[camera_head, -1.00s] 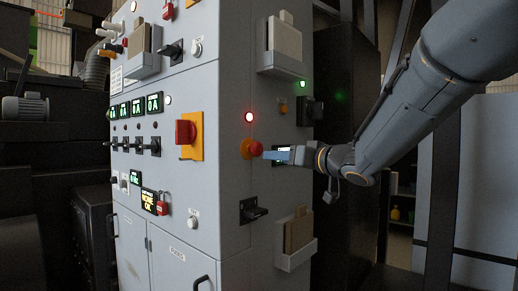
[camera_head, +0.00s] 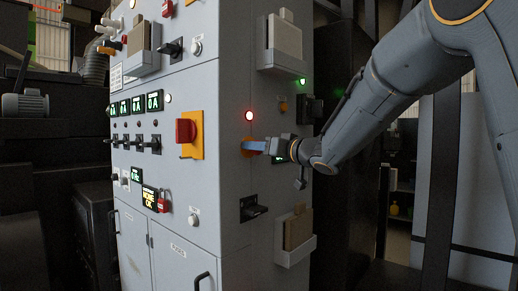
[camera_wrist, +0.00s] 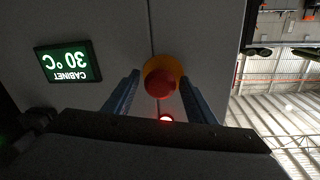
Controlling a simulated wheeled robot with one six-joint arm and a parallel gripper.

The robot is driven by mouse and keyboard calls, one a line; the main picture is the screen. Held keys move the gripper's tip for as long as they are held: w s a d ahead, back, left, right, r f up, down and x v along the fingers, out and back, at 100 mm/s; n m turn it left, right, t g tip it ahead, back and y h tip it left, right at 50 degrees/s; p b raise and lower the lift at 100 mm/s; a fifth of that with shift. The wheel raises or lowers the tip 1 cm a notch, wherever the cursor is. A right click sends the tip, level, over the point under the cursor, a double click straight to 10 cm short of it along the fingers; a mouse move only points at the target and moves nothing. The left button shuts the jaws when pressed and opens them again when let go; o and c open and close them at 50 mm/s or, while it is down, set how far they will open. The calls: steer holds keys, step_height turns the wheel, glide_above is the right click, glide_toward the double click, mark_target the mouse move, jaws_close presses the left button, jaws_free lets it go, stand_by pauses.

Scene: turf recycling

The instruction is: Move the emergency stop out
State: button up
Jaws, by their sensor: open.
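The emergency stop, a red mushroom button on a round yellow base, is on the right-hand face of the grey cabinet (camera_head: 232,215). In the wrist view the emergency stop (camera_wrist: 160,82) sits between my two blue fingertips, with a finger on each side. In the head view my gripper (camera_head: 256,146) covers most of it, and only a bit of its yellow base shows. My gripper is open. I cannot tell whether the fingers touch the button.
A lit red lamp (camera_head: 249,116) is just above the button. A black handle (camera_head: 252,209) and a document holder (camera_head: 295,237) sit below. A green cabinet temperature display (camera_wrist: 68,61) is beside it. A larger red rotary switch (camera_head: 186,131) is on the front face.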

jaws_close()
steer(key=shift+s+d+p, duration=0.35)
steer(key=shift+d+p, duration=0.15)
steer(key=shift+p, duration=0.3)
steer(key=shift+f, duration=0.1)
jaws_free()
steer(key=shift+d, duration=0.2)
steer(key=b+v, duration=0.1)
steer(key=v, duration=0.6)
steer(key=shift+s+b, duration=0.3)
steer(key=shift+s, duration=0.1)
